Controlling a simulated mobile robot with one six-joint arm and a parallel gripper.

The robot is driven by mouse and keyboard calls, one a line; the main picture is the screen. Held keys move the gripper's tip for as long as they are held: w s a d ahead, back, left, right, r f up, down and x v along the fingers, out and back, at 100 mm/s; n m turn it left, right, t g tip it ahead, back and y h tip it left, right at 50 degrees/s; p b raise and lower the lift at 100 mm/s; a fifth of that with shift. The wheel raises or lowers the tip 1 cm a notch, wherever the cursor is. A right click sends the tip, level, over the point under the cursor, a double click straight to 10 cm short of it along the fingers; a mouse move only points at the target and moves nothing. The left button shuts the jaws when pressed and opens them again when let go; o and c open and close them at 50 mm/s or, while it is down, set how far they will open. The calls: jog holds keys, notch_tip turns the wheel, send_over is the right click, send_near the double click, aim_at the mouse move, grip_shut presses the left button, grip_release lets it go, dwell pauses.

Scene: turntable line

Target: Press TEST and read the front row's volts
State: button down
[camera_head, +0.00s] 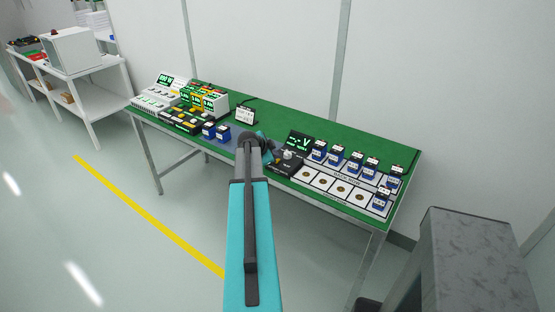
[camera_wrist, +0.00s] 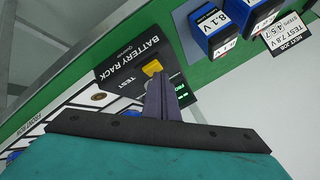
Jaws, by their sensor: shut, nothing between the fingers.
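The battery rack's tester box (camera_head: 287,160) stands on the green table. Its screen (camera_head: 298,143) shows dashes and a V; the smaller line is unreadable. In the wrist view the black box (camera_wrist: 119,67) is marked BATTERY RACK and TEST, with a yellow button (camera_wrist: 153,67). My gripper (camera_wrist: 156,80) is shut and empty, its tips right at the button's edge; I cannot tell whether they touch it. The front row has several white pads with round contacts (camera_head: 322,181) and one blue battery (camera_head: 380,203) at the right end. Several blue batteries (camera_head: 335,155) stand behind.
Left of my arm are two blue batteries (camera_head: 209,130), a standing card (camera_head: 245,115) and lit-screen devices (camera_head: 203,100). A grey block (camera_head: 475,260) stands at right.

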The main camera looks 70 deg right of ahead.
jog(key=shift+f, duration=0.15)
dwell(0.7)
jog(key=shift+r, duration=0.8)
jog(key=shift+r, duration=0.15)
jog(key=shift+r, duration=2.4)
